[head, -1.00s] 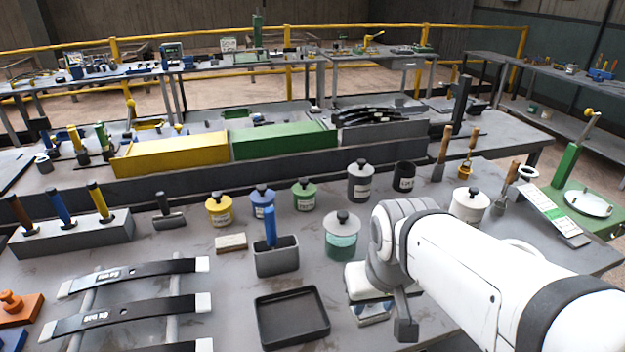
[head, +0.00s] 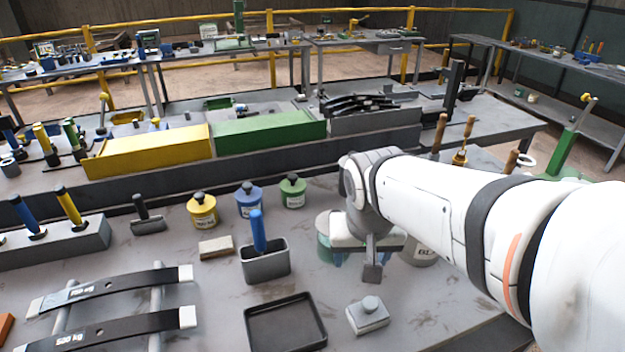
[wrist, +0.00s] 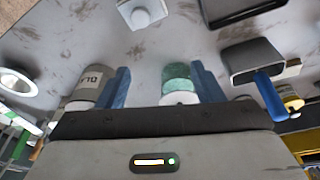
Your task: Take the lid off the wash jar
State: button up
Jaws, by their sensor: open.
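The wash jar is a clear jar with teal contents (head: 323,240). My gripper (wrist: 161,88) is open, with nothing held between the fingers. In the head view my gripper (head: 364,256) is at the jar, partly in front of it. I cannot tell whether a finger touches it.
A grey holder with a blue-handled tool (head: 265,262) stands left. A black tray (head: 285,322) and grey knobbed block (head: 368,316) lie in front.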

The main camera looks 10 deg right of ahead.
jog(key=o, duration=0.8)
jog(key=w+m, duration=0.1)
jog(key=w, duration=0.4)
jog(key=w+a+f+m+h+b, duration=0.1)
jog(key=w+m, duration=0.1)
jog(key=w, duration=0.3)
jog(key=w+a+m+b, duration=0.1)
jog(key=w+m, duration=0.1)
jog(key=w, duration=0.3)
jog(key=shift+w+a+f+t+h, duration=0.25)
jog(key=shift+t+h, duration=0.05)
jog(key=shift+w+d+r+x, duration=0.1)
jog(key=shift+w+x, duration=0.1)
jog(key=shift+x, duration=1)
jog(key=shift+w+d+r+x, duration=0.1)
jog(key=shift+w+x, duration=0.05)
jog(key=shift+x, duration=1.1)
jog(key=shift+w+d+r+x, duration=0.1)
jog(key=shift+w+x, duration=0.1)
jog(key=shift+x, duration=1)
